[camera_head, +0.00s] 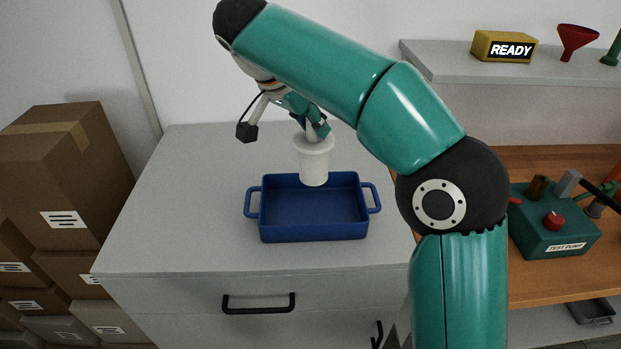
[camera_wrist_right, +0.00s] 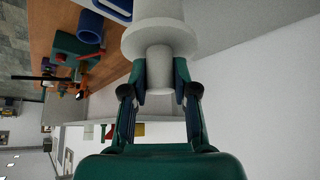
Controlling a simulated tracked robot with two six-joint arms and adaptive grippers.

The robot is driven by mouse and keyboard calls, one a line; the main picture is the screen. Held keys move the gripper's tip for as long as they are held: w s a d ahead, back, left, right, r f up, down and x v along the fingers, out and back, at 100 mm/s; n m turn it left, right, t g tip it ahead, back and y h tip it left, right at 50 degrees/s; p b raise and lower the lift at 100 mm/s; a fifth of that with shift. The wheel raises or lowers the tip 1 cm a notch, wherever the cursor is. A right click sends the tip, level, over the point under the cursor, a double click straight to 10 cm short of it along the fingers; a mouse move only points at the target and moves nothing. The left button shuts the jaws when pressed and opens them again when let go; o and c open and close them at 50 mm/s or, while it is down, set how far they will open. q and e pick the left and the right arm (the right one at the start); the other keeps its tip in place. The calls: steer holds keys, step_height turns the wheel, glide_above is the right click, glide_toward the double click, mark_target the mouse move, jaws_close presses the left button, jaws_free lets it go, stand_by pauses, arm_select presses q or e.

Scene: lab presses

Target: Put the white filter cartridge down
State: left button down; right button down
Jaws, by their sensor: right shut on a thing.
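The white filter cartridge (camera_head: 314,165) is upright in the head view, at the back part of the blue tray (camera_head: 314,237). Its lower end overlaps the tray's back wall in the picture; I cannot tell whether it touches the tray. My right gripper (camera_head: 313,133) comes down from above and is shut on the cartridge's narrow top. In the right wrist view, the fingers (camera_wrist_right: 160,92) close on the neck of the cartridge (camera_wrist_right: 160,40) from both sides. The tray is otherwise empty. My left gripper is not in view.
The tray stands on a grey cabinet top (camera_head: 190,200) with free room around it. Cardboard boxes (camera_head: 65,165) are stacked at the left. A green test pump (camera_head: 550,225) stands on a wooden bench at the right. A yellow READY sign (camera_head: 504,47) and red funnel (camera_head: 575,40) are on a shelf.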

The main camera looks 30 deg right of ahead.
mark_target(308, 142)
step_height(308, 142, down, 5)
steer(key=shift+f, duration=0.2)
steer(key=shift+f+b, duration=0.35)
steer(key=shift+f, duration=1.9)
steer(key=shift+f, duration=0.2)
steer(key=c, duration=0.9)
jaws_free()
steer(key=shift+r, duration=0.15)
steer(key=shift+r, duration=0.15)
steer(key=v, duration=1.1)
steer(key=shift+a+r, duration=0.25)
steer(key=shift+r, duration=0.05)
